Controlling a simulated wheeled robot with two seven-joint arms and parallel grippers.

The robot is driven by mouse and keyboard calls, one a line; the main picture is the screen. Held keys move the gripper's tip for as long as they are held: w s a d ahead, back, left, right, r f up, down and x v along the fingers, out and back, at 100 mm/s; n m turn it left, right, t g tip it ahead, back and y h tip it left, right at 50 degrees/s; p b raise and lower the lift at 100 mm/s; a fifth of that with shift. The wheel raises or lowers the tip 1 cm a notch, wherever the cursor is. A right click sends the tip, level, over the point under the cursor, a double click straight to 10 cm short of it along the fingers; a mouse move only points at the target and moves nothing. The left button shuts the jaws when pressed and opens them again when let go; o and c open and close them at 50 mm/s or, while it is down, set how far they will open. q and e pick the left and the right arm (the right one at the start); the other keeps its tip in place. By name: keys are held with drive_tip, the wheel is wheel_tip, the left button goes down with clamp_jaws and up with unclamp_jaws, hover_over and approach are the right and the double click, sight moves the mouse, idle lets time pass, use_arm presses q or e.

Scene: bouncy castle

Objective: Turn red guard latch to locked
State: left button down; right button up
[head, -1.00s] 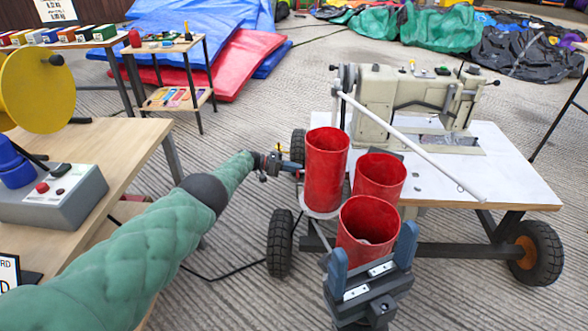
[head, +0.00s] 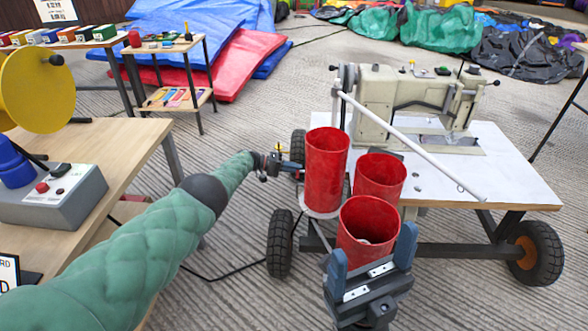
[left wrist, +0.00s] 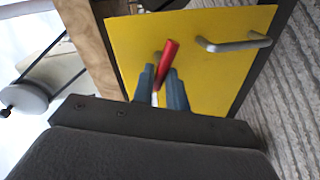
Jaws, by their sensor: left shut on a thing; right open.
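The red guard latch (left wrist: 168,60) shows in the left wrist view as a short red bar in front of a yellow panel (left wrist: 205,85). Its far end leans to the right. My left gripper (left wrist: 159,77) is shut on the latch, with one finger on each side of its lower part. In the head view my left gripper (head: 279,165) is beside the red tubes, and the latch cannot be made out there. My right gripper (head: 372,262) is open at the lower right, its fingers beside the nearest red tube (head: 368,222).
A grey pull handle (left wrist: 236,43) is on the yellow panel, right of the latch. A wheeled white table (head: 505,180) carries a sewing machine (head: 410,100). Two more red tubes (head: 326,170) stand close by. A wooden bench (head: 120,150) is at left.

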use_arm(q)
drive_tip(key=shift+s+d+f, duration=0.1)
drive_tip(key=shift+s+f, duration=0.1)
drive_tip(key=shift+f, duration=0.15)
idle(0.4)
drive_tip(key=c, duration=1.4)
unclamp_jaws()
drive_tip(key=shift+w+r, duration=0.1)
drive_tip(key=shift+r, duration=0.05)
drive_tip(key=shift+r, duration=0.1)
drive_tip(key=a+r+p, duration=0.1)
drive_tip(key=a, duration=0.6)
drive_tip(key=shift+s+a, duration=0.25)
drive_tip(key=shift+a, duration=0.1)
drive_tip(key=shift+r, duration=0.1)
